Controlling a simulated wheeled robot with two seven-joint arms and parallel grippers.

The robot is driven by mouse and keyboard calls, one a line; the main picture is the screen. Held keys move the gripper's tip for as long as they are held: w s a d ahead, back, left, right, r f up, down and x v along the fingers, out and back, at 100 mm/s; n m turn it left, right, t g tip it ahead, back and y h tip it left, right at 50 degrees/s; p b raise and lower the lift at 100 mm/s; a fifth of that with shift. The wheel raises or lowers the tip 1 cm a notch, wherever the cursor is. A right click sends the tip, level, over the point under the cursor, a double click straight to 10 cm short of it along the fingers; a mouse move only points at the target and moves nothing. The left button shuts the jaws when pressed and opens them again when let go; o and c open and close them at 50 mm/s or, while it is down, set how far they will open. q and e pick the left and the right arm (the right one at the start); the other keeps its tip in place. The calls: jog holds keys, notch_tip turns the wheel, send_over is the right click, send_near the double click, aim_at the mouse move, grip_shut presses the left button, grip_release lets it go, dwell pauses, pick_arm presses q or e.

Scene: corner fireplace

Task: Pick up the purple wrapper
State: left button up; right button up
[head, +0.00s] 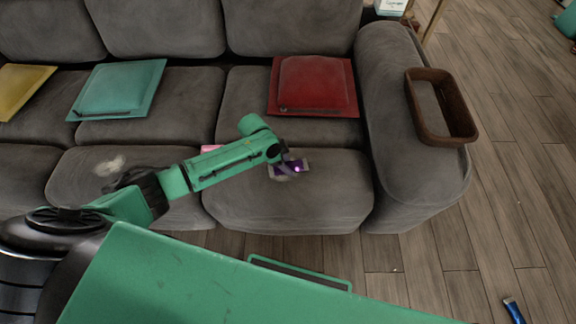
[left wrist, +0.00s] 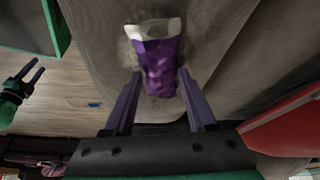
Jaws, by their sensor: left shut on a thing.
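The purple wrapper (head: 287,168) is at the front of the right seat cushion of the grey sofa. My left gripper (head: 283,163) reaches in from the left and is shut on the wrapper, close to the cushion. The left gripper's two fingers (left wrist: 159,76) flank the wrapper's near part. My right gripper (left wrist: 36,68) shows small at the left of the left wrist view, its fingers apart and empty.
The sofa holds a red cushion (head: 313,85), a teal cushion (head: 118,89) and a yellow cushion (head: 22,88). A brown basket (head: 416,113) sits on the right armrest. A pink thing (head: 211,148) lies partly behind my arm. A blue object (head: 513,309) is on the wooden floor.

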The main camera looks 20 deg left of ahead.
pick_arm(q)
notch_tip(320, 180, up, 20)
jog(key=p, duration=0.4)
dwell(0.8)
